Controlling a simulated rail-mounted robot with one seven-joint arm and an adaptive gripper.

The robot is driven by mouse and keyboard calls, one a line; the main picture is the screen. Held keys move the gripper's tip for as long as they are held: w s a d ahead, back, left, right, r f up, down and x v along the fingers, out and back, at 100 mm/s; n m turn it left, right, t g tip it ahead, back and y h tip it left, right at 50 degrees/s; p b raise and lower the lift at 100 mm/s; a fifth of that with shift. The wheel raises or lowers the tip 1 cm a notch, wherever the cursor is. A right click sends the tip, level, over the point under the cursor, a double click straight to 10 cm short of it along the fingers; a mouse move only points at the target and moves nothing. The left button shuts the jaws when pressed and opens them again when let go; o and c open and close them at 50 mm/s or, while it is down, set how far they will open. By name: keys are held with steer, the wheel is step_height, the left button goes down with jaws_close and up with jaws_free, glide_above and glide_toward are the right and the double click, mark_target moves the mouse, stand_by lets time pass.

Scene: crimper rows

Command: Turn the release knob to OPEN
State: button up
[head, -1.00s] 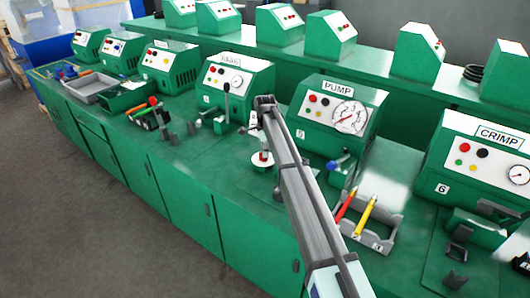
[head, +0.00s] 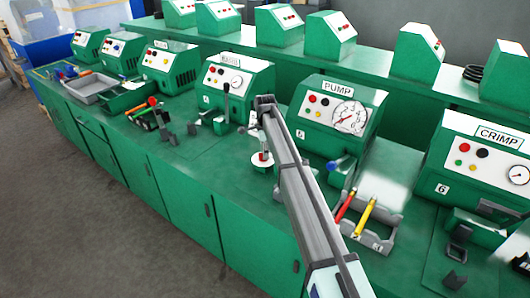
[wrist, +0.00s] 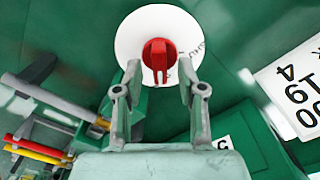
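The red release knob (wrist: 159,56) sits in the middle of a round white plate (wrist: 128,45) in the wrist view. A narrow red pointer extends from it toward my gripper. My gripper (wrist: 159,74) is open, with one finger on each side of the knob's lower part. A clear gap shows on both sides, and I cannot tell its height over the plate. In the head view the white plate (head: 262,168) shows below my gripper (head: 263,153), left of the PUMP unit (head: 338,108).
A grey tray (head: 382,238) with a red and a yellow tool stands to the right of my arm. A blue-ended lever (head: 334,164) stands before the PUMP unit. The CRIMP unit (head: 472,165) is farther right, and a black-handled lever (head: 226,98) is to the left.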

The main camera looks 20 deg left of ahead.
step_height(320, 180, up, 12)
stand_by(0.5)
steer(key=shift+f, duration=0.15)
